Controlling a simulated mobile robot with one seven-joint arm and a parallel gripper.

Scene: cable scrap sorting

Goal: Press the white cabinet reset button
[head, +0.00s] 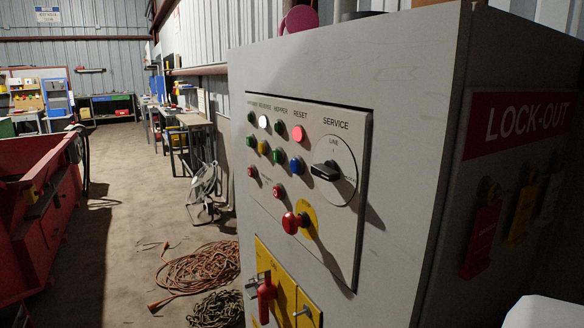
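The pale grey-white cabinet (345,75) stands close in front, right of centre in the head view. Its control panel (345,235) carries several small round buttons. A glowing pink-red button (298,133) sits directly under the label RESET, at the right end of the top row. A lit white button (263,122) is in the same row, further left. My gripper is not in view.
The panel also has a black rotary switch (326,171) and a red mushroom button (291,223). A red handle (266,292) juts out below. Coiled orange cable (200,268) lies on the floor. A red skip (35,200) stands left; the concrete aisle between is mostly clear.

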